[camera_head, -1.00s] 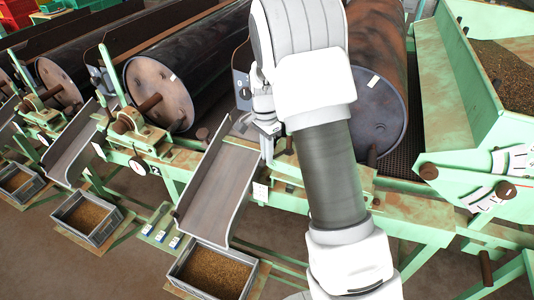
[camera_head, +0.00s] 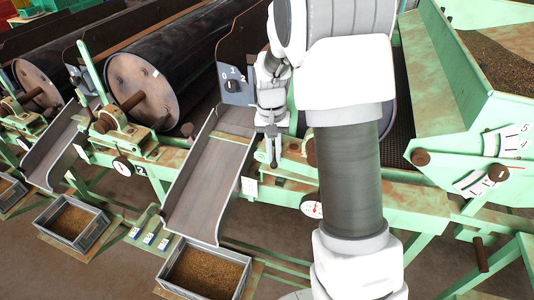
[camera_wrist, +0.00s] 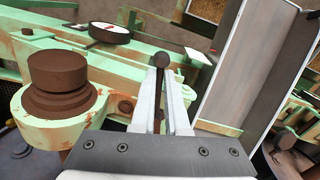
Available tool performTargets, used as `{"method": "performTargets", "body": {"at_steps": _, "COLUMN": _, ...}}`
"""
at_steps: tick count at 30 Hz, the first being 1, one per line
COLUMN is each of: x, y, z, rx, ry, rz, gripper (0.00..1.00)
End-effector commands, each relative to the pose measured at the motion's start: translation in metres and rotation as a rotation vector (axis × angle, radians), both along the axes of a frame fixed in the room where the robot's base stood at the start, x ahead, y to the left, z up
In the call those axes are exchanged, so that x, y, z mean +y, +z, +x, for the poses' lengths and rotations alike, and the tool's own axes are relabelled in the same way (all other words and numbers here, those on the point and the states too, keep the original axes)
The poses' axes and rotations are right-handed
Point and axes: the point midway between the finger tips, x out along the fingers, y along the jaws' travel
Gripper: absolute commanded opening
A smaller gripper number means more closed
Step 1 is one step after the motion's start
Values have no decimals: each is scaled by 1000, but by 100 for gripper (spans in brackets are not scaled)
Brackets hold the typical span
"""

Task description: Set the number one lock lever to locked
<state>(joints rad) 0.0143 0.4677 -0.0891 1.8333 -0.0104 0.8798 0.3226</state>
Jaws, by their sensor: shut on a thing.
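The number one lock lever shows in the wrist view as a dark round knob (camera_wrist: 162,61) on a thin stem between my fingers. My gripper (camera_wrist: 163,85) is closed around that stem, with the knob just past the fingertips. In the head view my gripper (camera_head: 271,140) points down beside the top right edge of the front chute, at the green frame. The lever's lower part and pivot are hidden by my fingers and palm. I cannot tell its set position from any marking.
A brown capped post (camera_wrist: 60,85) stands close left of my gripper in the wrist view. The metal chute (camera_head: 208,185) is close by, above a crate of grain (camera_head: 205,270). A dial panel (camera_head: 234,85) stands behind. A green hopper (camera_head: 470,100) is at right.

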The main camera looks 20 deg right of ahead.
Motion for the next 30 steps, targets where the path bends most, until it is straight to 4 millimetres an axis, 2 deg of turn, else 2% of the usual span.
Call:
{"method": "performTargets", "body": {"at_steps": 12, "x": -16, "y": 1, "z": -5, "rx": 3, "ry": 198, "rz": 1, "gripper": 0}}
{"method": "performTargets", "body": {"at_steps": 29, "x": -18, "y": 2, "z": -5, "rx": 3, "ry": 230, "rz": 2, "gripper": 0}}
{"method": "performTargets", "body": {"at_steps": 30, "x": -18, "y": 2, "z": -5, "rx": 3, "ry": 229, "rz": 2, "gripper": 15}}
